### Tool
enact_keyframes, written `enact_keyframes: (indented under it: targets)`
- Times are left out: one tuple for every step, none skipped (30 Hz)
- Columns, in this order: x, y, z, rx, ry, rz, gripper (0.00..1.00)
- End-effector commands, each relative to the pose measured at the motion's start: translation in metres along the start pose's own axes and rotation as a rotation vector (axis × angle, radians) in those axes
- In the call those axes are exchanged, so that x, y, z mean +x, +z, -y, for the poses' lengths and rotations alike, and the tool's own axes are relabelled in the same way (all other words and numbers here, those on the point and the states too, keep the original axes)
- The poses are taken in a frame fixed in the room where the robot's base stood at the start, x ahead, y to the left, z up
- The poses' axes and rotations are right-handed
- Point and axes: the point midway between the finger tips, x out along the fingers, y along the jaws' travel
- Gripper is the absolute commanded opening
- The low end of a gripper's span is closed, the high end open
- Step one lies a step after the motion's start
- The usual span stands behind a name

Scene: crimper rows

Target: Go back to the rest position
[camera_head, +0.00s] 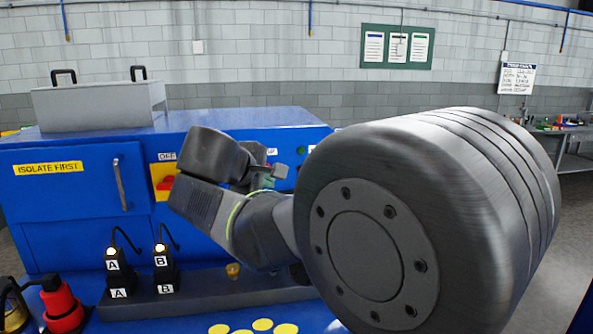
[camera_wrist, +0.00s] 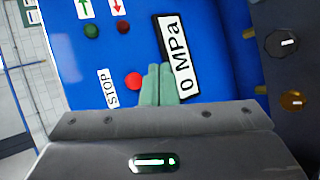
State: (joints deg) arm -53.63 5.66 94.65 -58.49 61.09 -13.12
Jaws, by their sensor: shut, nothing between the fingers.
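My gripper (camera_wrist: 158,84) shows in the wrist view as two pale green fingers pressed together, with nothing between them. The fingertips point at the blue machine panel, between the red button (camera_wrist: 133,80) by the STOP label and the "0 MPa" label (camera_wrist: 178,58). I cannot tell how far they are from the panel. In the head view my arm reaches across the front of the blue machine (camera_head: 60,190), and its large grey joint fills the right side. The fingers are mostly hidden behind the arm there.
Two black plugs marked A (camera_head: 113,268) and B (camera_head: 162,268) with lit tops stand on a ledge before the machine. A red-topped item (camera_head: 62,306) is at lower left. A yellow-plated OFF switch (camera_head: 165,182) is close to my arm. Yellow discs (camera_head: 262,325) lie at the front.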

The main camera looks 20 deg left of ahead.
Motion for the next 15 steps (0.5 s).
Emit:
enact_keyframes:
  targets:
    - [0.001, -0.001, -0.001, 0.000, 0.000, 0.000, 0.00]
    - [0.002, -0.002, -0.002, 0.000, 0.000, 0.001, 0.00]
    - [0.003, -0.003, -0.004, 0.000, 0.000, 0.001, 0.00]
    - [0.005, -0.004, -0.005, 0.000, 0.000, 0.001, 0.00]
    - [0.006, -0.005, -0.006, 0.000, 0.000, 0.001, 0.00]
    - [0.009, -0.007, -0.008, -0.001, -0.001, 0.002, 0.00]
    - [0.008, -0.007, -0.009, -0.001, -0.001, 0.002, 0.00]
    - [0.006, -0.006, -0.010, -0.001, 0.000, 0.001, 0.00]
    - [0.005, -0.005, -0.009, -0.002, 0.000, 0.001, 0.00]
    - [0.004, -0.004, -0.004, -0.001, 0.001, -0.001, 0.00]
    - [0.001, -0.001, -0.001, 0.000, 0.002, -0.002, 0.00]
    - [-0.003, 0.002, 0.003, 0.001, 0.002, -0.003, 0.00]
    - [-0.006, 0.004, 0.005, 0.001, 0.002, -0.003, 0.00]
    - [-0.009, 0.006, 0.007, 0.000, 0.002, -0.003, 0.00]
    - [-0.013, 0.009, 0.010, 0.000, 0.002, -0.003, 0.00]
